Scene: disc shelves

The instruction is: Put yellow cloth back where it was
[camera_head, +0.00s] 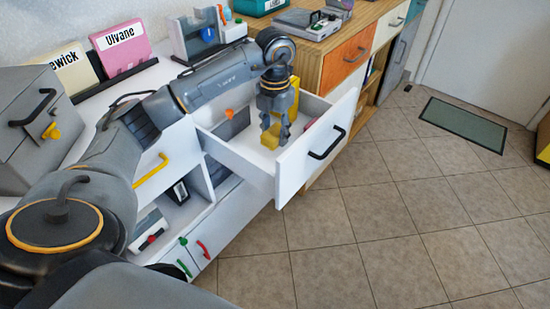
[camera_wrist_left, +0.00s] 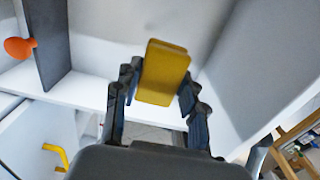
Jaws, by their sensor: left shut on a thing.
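The yellow cloth (camera_wrist_left: 163,72) shows in the left wrist view as a small, flat, rounded yellow block between my fingers. In the head view it shows as a yellow piece (camera_head: 270,138) at the fingertips. My left gripper (camera_head: 275,134) points down over the open white drawer (camera_head: 290,172) and is shut on the cloth. In the left wrist view my left gripper (camera_wrist_left: 160,98) has one finger on each side of the cloth. I cannot tell whether the cloth touches the drawer floor. My right gripper is not in view.
A grey divider (camera_head: 232,124) with an orange knob stands in the drawer's left part. Another yellow part (camera_head: 294,92) shows behind my gripper.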

